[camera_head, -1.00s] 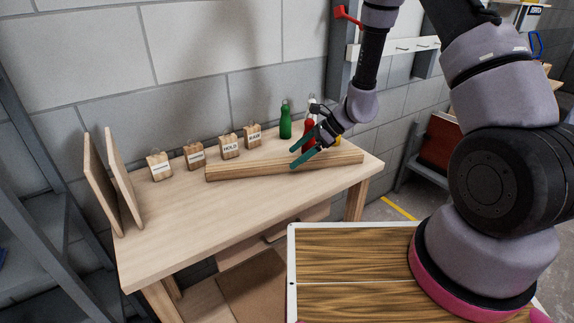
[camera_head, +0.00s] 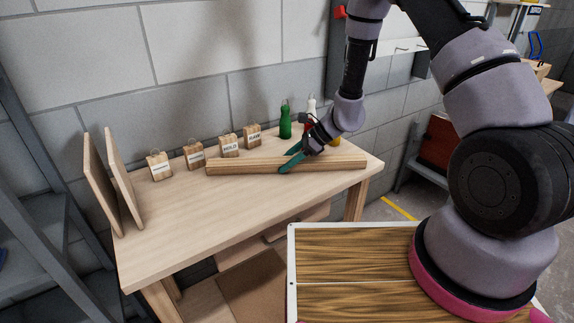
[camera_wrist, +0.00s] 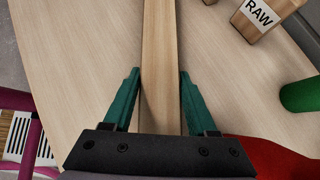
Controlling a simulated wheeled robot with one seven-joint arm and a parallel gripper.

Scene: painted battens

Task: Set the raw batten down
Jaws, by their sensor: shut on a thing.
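The raw batten (camera_head: 235,167) is a long, plain strip of pale wood. It lies level along the workbench (camera_head: 185,225), at or very near its top; I cannot tell if there is a small gap under it. My gripper (camera_head: 287,161) has green fingers and is shut on the batten right of its middle. In the wrist view, the batten (camera_wrist: 160,35) runs up between the two fingers (camera_wrist: 160,72), with part of it hidden behind the gripper body.
Wooden blocks with tags stand behind the batten, including one marked HOLD (camera_head: 229,147) and one marked RAW (camera_head: 253,135). A green bottle (camera_head: 285,123) and a red bottle stand near the gripper. Two upright boards (camera_head: 103,180) stand at the left. The bench front is clear.

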